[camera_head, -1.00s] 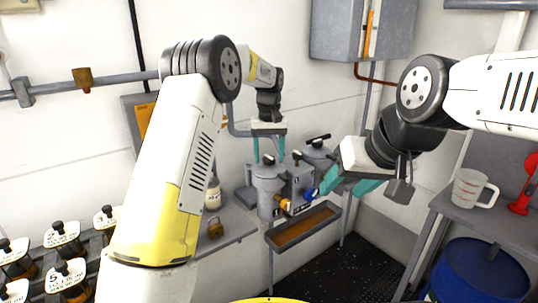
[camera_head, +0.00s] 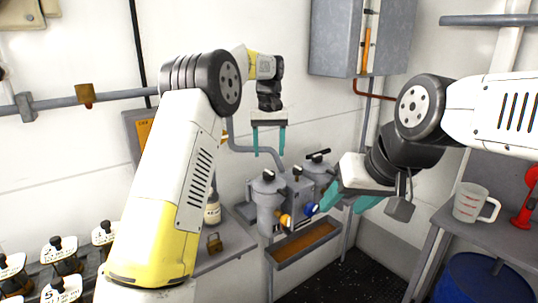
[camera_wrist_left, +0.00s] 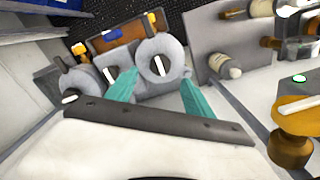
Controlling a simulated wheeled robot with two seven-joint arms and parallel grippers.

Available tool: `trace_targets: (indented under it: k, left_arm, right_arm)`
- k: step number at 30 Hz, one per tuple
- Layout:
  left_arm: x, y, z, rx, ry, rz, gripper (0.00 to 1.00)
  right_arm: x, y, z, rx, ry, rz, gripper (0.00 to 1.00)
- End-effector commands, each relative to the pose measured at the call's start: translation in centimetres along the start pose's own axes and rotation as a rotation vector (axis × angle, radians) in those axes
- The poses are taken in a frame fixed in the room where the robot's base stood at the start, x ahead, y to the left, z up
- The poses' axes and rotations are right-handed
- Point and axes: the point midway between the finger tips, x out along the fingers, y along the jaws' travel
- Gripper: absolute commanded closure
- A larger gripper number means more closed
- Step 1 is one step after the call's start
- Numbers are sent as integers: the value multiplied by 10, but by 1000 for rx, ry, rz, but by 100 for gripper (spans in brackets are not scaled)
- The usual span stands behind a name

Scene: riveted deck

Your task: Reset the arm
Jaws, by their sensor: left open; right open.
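My left gripper (camera_head: 268,141) is open and empty, its teal fingers pointing down above the grey twin-canister unit (camera_head: 267,203) by the wall. In the left wrist view, my left gripper (camera_wrist_left: 155,90) shows its two teal fingers apart, with a round grey canister lid (camera_wrist_left: 160,57) between and beyond them. I cannot tell from that view how far below the fingers the lid is. My right gripper (camera_head: 348,200) is open and empty, to the right of the unit, with its fingers pointing down and left.
A rust-brown tray (camera_head: 306,243) is in front of the unit. A padlock (camera_head: 215,243) and a bottle (camera_head: 212,210) are on the left shelf. Several labelled jars (camera_head: 63,255) stand lower left.

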Motion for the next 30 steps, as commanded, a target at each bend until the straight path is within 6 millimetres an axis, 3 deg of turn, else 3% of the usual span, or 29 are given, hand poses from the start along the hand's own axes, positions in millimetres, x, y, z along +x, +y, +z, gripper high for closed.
trace_targets:
  k: [8,14,18,22,30]
  left_arm:
    - [-5,-4,2,0,7,6,39]
    - [-44,-38,34,11,68,57,39]
    - [-74,-71,77,28,136,105,39]
    - [-91,-98,123,44,205,142,39]
    - [-91,-139,229,76,359,190,39]
  right_arm:
    - [0,0,0,0,0,0,46]
    - [0,0,0,0,0,0,46]
    - [0,0,0,0,0,0,46]
    - [0,0,0,0,0,0,46]
    - [0,0,0,0,0,0,46]
